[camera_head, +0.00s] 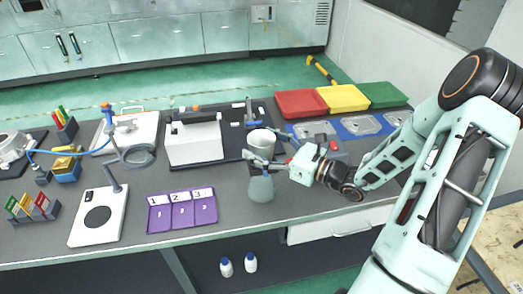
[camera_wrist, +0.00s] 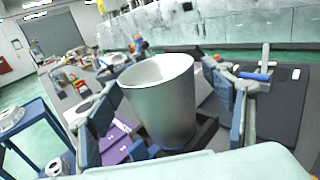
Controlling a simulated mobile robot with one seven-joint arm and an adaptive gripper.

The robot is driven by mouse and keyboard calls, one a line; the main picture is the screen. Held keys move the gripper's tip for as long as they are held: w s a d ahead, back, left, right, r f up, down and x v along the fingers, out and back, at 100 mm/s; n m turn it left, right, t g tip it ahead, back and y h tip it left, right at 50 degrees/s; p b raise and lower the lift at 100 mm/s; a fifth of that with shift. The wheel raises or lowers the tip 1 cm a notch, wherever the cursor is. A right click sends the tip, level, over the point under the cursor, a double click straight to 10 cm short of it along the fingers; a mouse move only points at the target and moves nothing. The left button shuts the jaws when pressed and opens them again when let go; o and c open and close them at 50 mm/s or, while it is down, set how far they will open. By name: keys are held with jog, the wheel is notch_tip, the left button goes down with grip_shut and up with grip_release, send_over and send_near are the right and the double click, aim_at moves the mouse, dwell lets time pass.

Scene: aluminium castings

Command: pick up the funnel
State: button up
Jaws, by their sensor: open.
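A pale grey, tapered, open-topped vessel, which I take to be the funnel (camera_head: 262,140), stands upright on the dark bench; it also fills the middle of the wrist view (camera_wrist: 160,100), wide end up. My gripper (camera_head: 267,153) reaches it from the right. In the wrist view my gripper (camera_wrist: 172,112) is open, with one finger on each side of the funnel. A gap shows beside the right finger; I cannot tell whether the left finger touches. The funnel's lower end is partly hidden.
A grey-green piece (camera_head: 260,188) lies just in front of my gripper. A white box (camera_head: 194,143) stands to the left, and a purple numbered tray (camera_head: 181,212) lies at front left. Red (camera_head: 300,103), yellow (camera_head: 343,98) and green (camera_head: 382,94) bins stand behind at right.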

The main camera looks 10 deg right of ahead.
jog(key=shift+c, duration=0.5)
jog(key=c, duration=1.2)
jog(key=shift+r, duration=0.1)
